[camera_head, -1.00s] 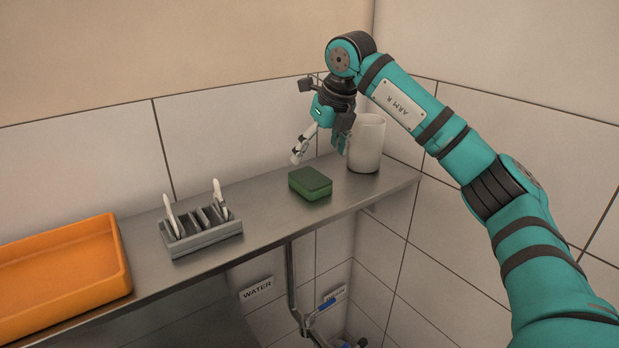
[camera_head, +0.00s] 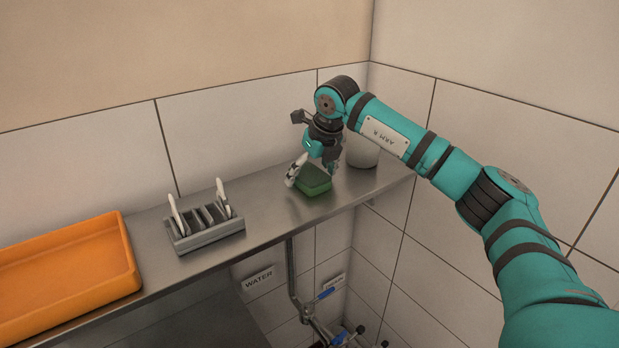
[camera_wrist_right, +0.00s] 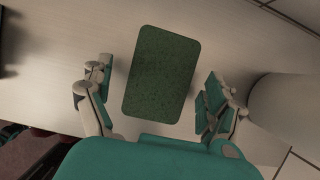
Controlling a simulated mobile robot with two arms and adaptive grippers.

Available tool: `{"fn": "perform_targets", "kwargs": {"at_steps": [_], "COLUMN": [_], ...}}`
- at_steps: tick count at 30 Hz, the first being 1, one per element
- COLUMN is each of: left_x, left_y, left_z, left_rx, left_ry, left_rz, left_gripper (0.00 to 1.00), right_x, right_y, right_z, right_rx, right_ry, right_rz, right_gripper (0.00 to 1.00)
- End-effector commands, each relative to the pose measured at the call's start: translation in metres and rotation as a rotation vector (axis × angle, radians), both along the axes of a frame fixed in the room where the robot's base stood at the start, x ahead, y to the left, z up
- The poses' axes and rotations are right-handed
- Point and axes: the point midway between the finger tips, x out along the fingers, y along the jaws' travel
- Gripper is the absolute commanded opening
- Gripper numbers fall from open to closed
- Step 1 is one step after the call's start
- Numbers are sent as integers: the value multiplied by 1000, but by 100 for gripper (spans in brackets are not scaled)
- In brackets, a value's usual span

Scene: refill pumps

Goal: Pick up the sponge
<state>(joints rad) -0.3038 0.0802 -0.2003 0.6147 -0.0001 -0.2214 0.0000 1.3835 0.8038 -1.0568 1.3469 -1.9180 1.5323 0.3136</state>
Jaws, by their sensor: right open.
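The green sponge (camera_head: 313,182), with a darker green top, lies flat on the metal shelf (camera_head: 272,214). My right gripper (camera_head: 312,174) is open, low over the sponge. In the right wrist view the sponge (camera_wrist_right: 162,72) lies between the two spread fingers of the right gripper (camera_wrist_right: 157,96), with a gap on each side. I cannot tell whether the fingertips reach down beside it. My left gripper is not in view.
A white cylindrical container (camera_head: 362,152) stands close to the right of the gripper. A grey rack (camera_head: 208,236) with white pieces and an orange tray (camera_head: 131,262) stand to the left. Walls close off the back and right; the shelf's front edge is near the sponge.

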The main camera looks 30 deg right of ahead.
Motion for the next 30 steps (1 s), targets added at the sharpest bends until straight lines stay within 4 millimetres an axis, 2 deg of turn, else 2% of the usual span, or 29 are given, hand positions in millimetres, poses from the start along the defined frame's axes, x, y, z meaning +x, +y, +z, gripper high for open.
{"fn": "perform_targets", "kwargs": {"at_steps": [8,21,30], "left_x": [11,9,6], "left_y": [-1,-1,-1], "left_z": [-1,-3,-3], "left_rx": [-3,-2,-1], "left_ry": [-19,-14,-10], "left_rz": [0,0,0], "left_gripper": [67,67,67], "right_x": [0,0,0], "right_y": [0,0,0], "right_z": [-3,-5,-5], "right_rx": [0,0,0], "right_ry": [0,0,0], "right_rz": [0,0,0], "right_gripper": [89,89,52]}}
